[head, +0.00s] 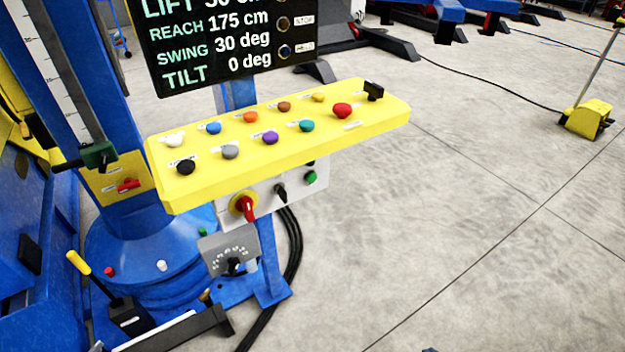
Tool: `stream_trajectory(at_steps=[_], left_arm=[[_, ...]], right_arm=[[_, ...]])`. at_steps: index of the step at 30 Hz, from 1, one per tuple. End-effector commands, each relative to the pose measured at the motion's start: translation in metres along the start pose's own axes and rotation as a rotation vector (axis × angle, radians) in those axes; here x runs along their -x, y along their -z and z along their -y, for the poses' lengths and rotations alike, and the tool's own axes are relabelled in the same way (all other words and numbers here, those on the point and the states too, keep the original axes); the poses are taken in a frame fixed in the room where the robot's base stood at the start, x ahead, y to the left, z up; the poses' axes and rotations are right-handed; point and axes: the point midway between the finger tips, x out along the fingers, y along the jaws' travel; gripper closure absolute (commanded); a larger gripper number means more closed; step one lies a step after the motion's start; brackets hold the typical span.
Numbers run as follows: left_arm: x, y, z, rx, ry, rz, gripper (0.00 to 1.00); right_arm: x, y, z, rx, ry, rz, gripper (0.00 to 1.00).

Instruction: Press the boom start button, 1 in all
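The boom start button cannot be picked out for certain, as the small labels are unreadable. A yellow console (220,178) carries two rows of push buttons: white (174,140), blue (213,128), orange (250,117), brown (284,106), black (186,167), grey (230,152), purple (269,138), teal (306,126) and others. A larger red button (341,111) and a black switch (373,91) sit at its right end. Below, a light grey box (262,201) has a green button (311,177), a black switch (281,193) and a red rotary handle (248,208).
A black display (230,40) reads reach 175 cm, swing 30 deg, tilt 0 deg. A blue column (100,90) and blue base stand left. A grey dial box (228,250) and black cables hang below the console.

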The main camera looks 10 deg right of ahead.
Motion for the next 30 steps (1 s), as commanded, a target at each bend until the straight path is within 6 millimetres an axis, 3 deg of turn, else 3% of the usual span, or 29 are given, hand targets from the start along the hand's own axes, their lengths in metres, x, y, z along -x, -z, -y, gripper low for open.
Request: stream_trajectory(at_steps=[30], left_arm=[[0.0, -0.0005, 0.0007, -0.003, 0.0, 0.001, 0.52]], right_arm=[[-0.0033, 0.0055, 0.0005, 0.002, 0.002, -0.011, 1.0]])
